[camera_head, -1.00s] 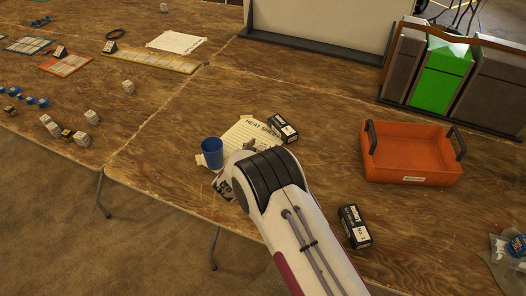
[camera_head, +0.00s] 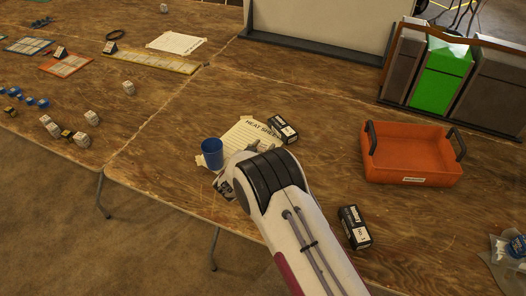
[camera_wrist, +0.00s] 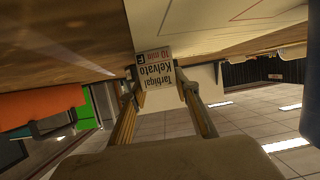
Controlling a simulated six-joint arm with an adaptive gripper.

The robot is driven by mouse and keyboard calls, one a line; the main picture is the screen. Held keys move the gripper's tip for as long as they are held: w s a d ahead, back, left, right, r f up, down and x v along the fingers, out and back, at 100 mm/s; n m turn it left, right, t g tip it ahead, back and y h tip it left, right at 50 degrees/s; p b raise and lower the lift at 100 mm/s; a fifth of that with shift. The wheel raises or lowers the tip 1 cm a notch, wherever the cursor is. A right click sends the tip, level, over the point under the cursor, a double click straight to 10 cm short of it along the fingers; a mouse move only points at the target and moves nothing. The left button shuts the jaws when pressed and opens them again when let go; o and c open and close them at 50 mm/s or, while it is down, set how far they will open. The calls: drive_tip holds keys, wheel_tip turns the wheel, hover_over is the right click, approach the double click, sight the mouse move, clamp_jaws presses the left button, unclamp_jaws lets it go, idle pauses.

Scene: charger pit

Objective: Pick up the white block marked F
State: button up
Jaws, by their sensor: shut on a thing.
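My gripper (camera_wrist: 158,94) shows in the wrist view, with its two fingers shut on a white block (camera_wrist: 155,76). The block's printed face appears upside down; it reads "Tarbiqal Kelvato 10 min" and carries an F. The block lies between the fingertips at the far end of the view. In the head view my arm hides the block and most of the gripper, which is beside the blue cup (camera_head: 212,153) and over the near part of the heat sheet (camera_head: 247,137).
A black box (camera_head: 282,128) lies at the sheet's corner, and another black box (camera_head: 355,227) is right of my arm. An orange tray (camera_head: 412,178) stands to the right. Several small white blocks (camera_head: 128,88) are at the left.

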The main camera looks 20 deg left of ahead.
sight(263, 147)
drive_tip(key=shift+r, duration=5)
